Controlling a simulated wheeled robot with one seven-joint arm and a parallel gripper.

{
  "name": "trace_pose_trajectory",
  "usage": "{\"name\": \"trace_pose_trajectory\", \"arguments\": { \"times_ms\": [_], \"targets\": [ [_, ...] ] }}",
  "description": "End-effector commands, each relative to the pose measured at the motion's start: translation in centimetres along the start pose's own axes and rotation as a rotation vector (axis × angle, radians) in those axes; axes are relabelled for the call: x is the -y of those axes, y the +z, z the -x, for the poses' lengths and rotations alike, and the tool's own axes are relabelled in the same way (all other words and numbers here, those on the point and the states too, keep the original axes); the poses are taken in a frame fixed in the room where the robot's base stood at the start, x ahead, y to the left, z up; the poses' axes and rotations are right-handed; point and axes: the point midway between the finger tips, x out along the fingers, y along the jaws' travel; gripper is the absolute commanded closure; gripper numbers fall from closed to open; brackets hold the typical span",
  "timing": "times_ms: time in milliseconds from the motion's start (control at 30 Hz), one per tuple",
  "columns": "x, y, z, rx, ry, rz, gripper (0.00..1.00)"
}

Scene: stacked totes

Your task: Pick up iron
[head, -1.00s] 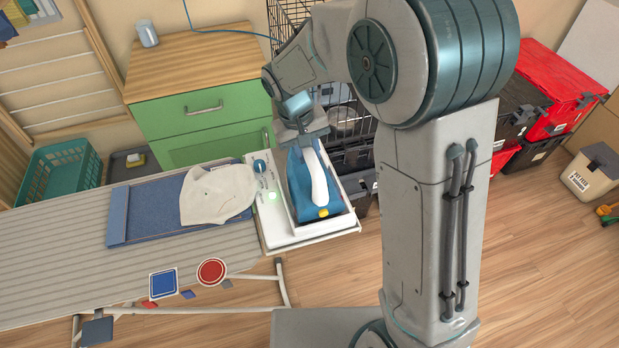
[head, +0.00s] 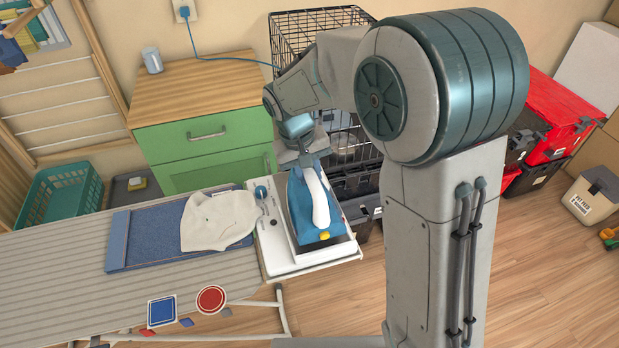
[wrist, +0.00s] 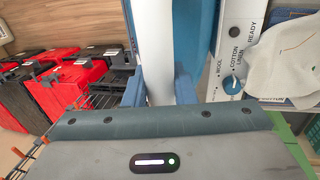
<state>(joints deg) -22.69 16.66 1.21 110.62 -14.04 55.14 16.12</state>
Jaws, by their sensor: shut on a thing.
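The iron (head: 299,207) is blue with a white handle and a yellow spot at its near end. It is over the white iron station (head: 279,255) at the right end of the ironing board. My gripper (wrist: 160,88) is shut on the white handle, with a blue finger on each side of it in the wrist view. In the head view my gripper (head: 307,160) reaches the handle from the far side. The iron looks slightly raised from its station, but its underside is hidden. The station's dial (wrist: 232,84) shows beside it.
A green cabinet (head: 205,140) and wire cage (head: 325,25) stand behind. Red and black boxes (head: 565,110) are at right.

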Motion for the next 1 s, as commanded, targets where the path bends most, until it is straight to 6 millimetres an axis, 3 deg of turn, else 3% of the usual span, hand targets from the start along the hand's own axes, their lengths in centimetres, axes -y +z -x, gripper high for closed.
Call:
{"name": "trace_pose_trajectory", "arguments": {
  "times_ms": [200,433,1000],
  "targets": [
    [-0.5,-0.1,2.6,-0.008,-0.001,-0.002,1.0],
    [-1.6,1.4,3.5,-0.006,0.0,-0.002,1.0],
    [-6.2,8.4,7.3,-0.006,0.0,-0.004,1.0]
  ]
}}
